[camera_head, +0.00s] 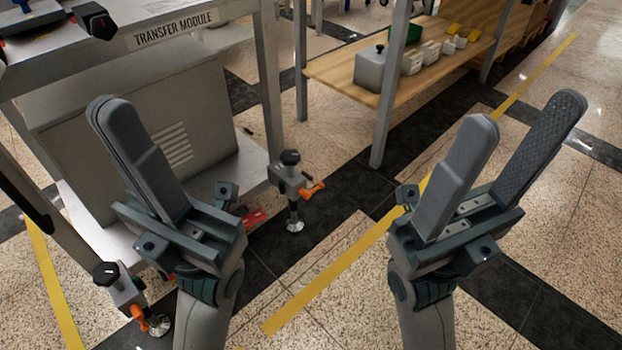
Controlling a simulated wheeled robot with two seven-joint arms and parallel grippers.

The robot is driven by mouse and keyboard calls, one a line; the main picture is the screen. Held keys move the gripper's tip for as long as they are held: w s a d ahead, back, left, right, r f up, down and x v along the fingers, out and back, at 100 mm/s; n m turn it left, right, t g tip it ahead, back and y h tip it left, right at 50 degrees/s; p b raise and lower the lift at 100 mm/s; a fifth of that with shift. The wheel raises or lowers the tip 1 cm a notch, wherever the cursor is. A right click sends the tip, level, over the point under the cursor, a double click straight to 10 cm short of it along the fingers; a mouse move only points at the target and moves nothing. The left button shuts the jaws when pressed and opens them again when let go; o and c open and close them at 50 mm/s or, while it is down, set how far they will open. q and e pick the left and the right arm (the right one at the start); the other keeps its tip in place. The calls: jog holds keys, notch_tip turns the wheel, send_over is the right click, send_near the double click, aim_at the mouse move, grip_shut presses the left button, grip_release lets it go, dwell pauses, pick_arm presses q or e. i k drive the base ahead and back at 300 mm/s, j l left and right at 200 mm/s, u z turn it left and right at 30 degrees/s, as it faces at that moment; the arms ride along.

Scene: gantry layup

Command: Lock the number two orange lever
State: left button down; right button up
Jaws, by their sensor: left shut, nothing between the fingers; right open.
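An orange lever (312,189) sits on a grey clamp unit with a black knob (290,157) and a round foot, at the right lower corner of the grey transfer module (100,112). A second orange lever (139,314) is on a similar unit at the lower left. No number is readable on either, so I cannot tell which is number two. My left gripper (115,106) is shut and empty, raised in front of the module between the two levers. My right gripper (524,112) is open and empty, to the right of both levers. Neither gripper touches a lever.
A wooden shelf (345,68) with a grey box (369,70) and small bins stands at the back. Its metal leg (391,95) reaches the floor behind the first lever. A yellow floor line (335,280) runs between my grippers. The floor there is clear.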

aim_at(306, 194)
jog(key=i+l+u, duration=0.3)
jog(key=i+l, duration=0.3)
jog(key=i, duration=0.15)
